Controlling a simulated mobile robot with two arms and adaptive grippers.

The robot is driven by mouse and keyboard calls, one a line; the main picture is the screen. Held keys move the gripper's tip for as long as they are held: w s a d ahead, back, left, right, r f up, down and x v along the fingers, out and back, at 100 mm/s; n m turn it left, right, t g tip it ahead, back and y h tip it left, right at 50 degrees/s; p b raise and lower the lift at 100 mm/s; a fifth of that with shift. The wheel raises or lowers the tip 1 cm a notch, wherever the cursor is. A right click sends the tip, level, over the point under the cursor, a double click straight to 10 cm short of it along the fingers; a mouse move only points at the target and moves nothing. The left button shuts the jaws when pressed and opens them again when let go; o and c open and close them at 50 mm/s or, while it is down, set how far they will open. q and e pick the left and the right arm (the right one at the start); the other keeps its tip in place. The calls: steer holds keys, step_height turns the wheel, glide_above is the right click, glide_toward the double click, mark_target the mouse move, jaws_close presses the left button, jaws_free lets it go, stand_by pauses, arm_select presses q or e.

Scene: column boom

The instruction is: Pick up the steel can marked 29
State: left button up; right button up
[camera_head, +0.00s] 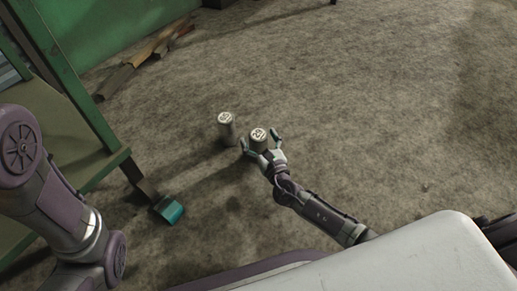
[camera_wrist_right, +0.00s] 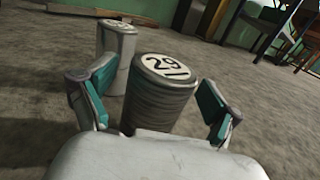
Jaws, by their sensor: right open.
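The steel can marked 29 (camera_head: 259,143) stands upright on the floor, its white number disc facing up. In the right wrist view the can (camera_wrist_right: 158,100) stands between the two fingers, with a gap on both sides; its lower part is hidden behind my gripper's palm. My right gripper (camera_head: 260,138) is open around it, with teal finger pads (camera_wrist_right: 157,90) on either side. My left gripper is not in view; only part of my left arm shows at the left.
A second steel can (camera_head: 226,127) stands close behind and left, its mark not readable; it also shows in the wrist view (camera_wrist_right: 117,50). A green-framed table (camera_head: 85,105) stands at left. Planks (camera_head: 140,60) lie by the green wall. Floor to the right is clear.

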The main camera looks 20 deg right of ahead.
steer(key=c, duration=1.5)
steer(key=shift+o, duration=0.2)
